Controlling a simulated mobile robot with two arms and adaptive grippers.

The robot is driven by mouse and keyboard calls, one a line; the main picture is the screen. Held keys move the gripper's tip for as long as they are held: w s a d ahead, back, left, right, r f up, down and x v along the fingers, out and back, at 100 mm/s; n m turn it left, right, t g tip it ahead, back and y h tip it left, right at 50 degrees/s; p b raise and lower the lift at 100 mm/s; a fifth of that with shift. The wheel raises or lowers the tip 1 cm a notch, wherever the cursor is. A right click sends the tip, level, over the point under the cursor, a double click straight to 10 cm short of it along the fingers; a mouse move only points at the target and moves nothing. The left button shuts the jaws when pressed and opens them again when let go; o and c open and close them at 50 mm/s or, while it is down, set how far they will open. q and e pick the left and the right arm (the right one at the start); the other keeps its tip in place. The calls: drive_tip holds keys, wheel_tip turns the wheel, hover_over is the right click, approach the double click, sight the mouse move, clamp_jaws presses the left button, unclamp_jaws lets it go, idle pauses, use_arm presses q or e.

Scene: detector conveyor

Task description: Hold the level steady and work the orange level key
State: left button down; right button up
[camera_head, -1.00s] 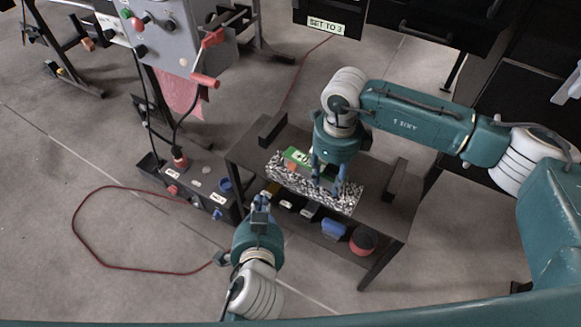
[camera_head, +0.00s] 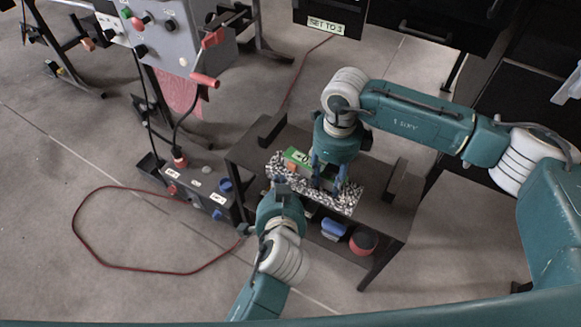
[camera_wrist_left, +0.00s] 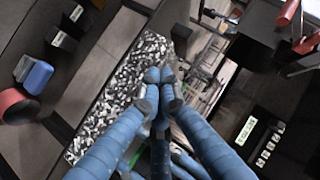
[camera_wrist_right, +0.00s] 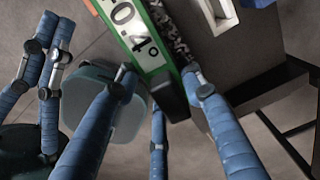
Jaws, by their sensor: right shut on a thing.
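The level, a green-framed body (camera_wrist_right: 160,50) with a white display showing "0.4°", its left part cut off, lies along the speckled slab (camera_head: 346,205) on the dark bench. The orange key (camera_head: 292,167) is a small patch at the level's left end in the head view. My right gripper (camera_head: 327,190) points down from above, shut on the level, its fingers (camera_wrist_right: 165,95) at one end of it. My left gripper (camera_head: 280,182) is just below and left of the orange key, beside the slab. Its fingertips (camera_wrist_left: 160,75) are together and empty; contact with the key cannot be told.
A grey control box (camera_head: 180,40) with red handles stands at back left. A dark case (camera_head: 198,190) with knobs and a red hose (camera_head: 80,235) are left of the bench. A blue object (camera_head: 333,229) and red round object (camera_head: 363,241) sit on the lower shelf.

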use_arm(q)
drive_tip(key=shift+w+d, duration=0.45)
drive_tip(key=shift+w, duration=0.1)
idle(1.1)
